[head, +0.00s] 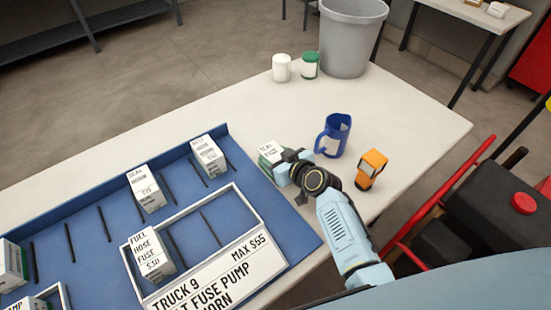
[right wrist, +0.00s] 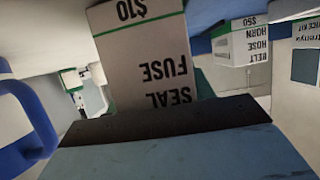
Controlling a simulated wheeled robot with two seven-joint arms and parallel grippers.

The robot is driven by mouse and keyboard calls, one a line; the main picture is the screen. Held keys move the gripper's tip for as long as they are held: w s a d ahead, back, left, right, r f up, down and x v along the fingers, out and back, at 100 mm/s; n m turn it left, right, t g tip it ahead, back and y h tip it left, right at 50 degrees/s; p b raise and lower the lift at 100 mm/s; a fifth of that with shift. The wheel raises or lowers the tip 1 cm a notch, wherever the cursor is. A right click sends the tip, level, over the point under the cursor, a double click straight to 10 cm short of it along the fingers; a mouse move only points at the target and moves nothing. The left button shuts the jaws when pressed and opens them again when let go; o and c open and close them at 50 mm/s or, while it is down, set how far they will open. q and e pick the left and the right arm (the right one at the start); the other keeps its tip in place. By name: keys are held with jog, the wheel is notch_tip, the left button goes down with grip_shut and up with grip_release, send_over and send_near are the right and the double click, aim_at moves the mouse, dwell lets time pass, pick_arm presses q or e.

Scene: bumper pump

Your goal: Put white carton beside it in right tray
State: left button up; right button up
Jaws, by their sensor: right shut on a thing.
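My right gripper (head: 277,168) is shut on a white carton with green edges (head: 267,150), just right of the blue board. I cannot tell whether the carton touches the table. In the right wrist view this carton (right wrist: 145,50) fills the middle, its print upside down, reading SEAL, FUSE and $10. The right tray (head: 276,262) is a white-rimmed frame on the board, labelled TRUCK 9, with MAX $65. My left gripper is not in view.
A blue mug (head: 336,135) and an orange device (head: 371,168) stand close to my right gripper. Cartons (head: 145,187) (head: 208,155) stand along the back of the blue board (head: 88,218). A grey bin (head: 350,38) and two jars stand at the far end.

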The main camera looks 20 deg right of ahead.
aim_at(275, 154)
notch_tip(275, 154, up, 9)
jog(key=p, duration=0.3)
jog(key=shift+r, duration=0.45)
jog(key=s+d+r+m+t+h, duration=0.1)
jog(key=s+d+r+m+h, duration=0.3)
jog(key=s+r, duration=0.7)
jog(key=shift+s+d+r+h, duration=0.2)
jog(key=shift+d+r+h, duration=0.15)
jog(key=shift+r, duration=0.7)
